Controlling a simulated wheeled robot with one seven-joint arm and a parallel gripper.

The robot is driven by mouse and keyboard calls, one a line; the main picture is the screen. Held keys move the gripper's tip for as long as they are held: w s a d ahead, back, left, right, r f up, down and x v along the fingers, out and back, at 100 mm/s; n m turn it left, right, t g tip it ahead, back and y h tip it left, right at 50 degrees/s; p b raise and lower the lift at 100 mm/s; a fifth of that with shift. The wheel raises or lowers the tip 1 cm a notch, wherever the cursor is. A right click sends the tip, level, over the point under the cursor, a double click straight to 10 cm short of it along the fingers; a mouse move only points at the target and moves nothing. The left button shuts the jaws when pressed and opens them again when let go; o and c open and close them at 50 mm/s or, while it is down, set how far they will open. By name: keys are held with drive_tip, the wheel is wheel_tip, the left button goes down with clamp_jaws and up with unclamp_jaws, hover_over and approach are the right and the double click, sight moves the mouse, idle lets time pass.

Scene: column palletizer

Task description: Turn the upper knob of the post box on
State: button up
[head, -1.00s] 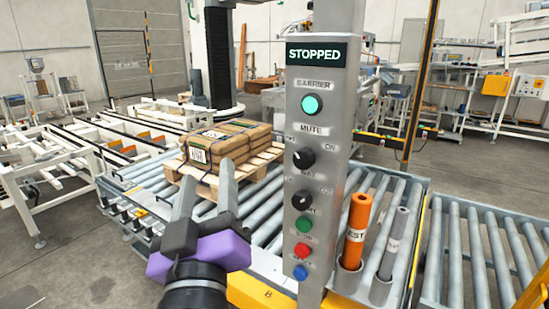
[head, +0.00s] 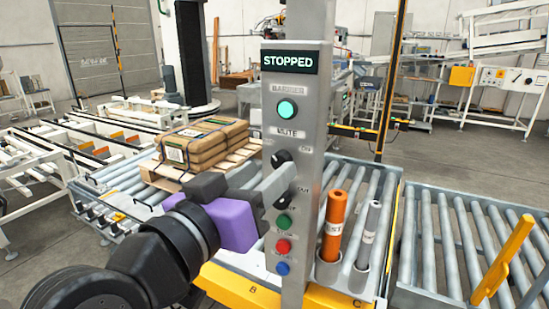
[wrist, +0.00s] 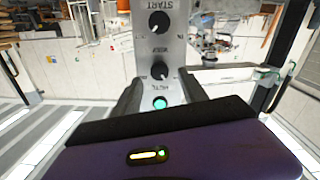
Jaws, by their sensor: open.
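The grey post box (head: 300,110) stands upright in the head view with a "STOPPED" display. My gripper (head: 284,170) is open in front of the panel. In the wrist view its fingers (wrist: 160,80) lie left and right of the upper knob and lamp. I cannot tell whether they touch it.
A lit green lamp (head: 287,110) is above; green (head: 284,222), red (head: 283,246) and blue (head: 282,268) buttons are below. An orange tube (head: 334,225) and a grey tube (head: 369,234) stand at right. Sacks (head: 205,145) lie behind.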

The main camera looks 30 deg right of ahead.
sight(279, 163)
drive_tip(key=shift+p+x, duration=0.45)
drive_tip(key=shift+x, duration=1.55)
clamp_jaws()
